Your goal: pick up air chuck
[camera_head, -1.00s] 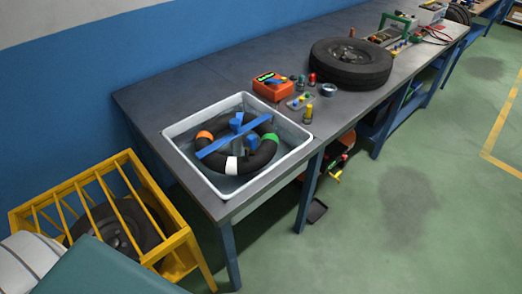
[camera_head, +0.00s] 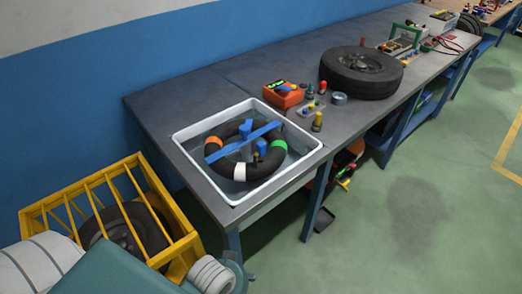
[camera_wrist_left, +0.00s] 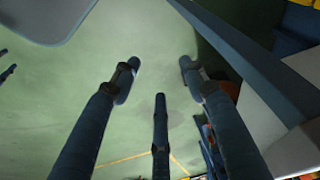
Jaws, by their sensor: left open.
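I cannot make out the air chuck for certain in either view. A thin red hose or cable (camera_head: 446,44) lies at the far right end of the workbench (camera_head: 230,88), too small to tell what is on its end. My left gripper (camera_wrist_left: 160,75) shows in the left wrist view with its dark fingers spread and nothing between them. It hangs over green floor, apart from any object. My right gripper is in neither view.
A white tub (camera_head: 184,147) holding a black ring tube (camera_head: 214,174) stands on the bench's near end. An orange device (camera_head: 283,95), small bottles and a tire (camera_head: 361,72) lie beyond. A yellow rack (camera_head: 185,240) with a wheel stands lower left. Floor (camera_head: 400,215) at right is clear.

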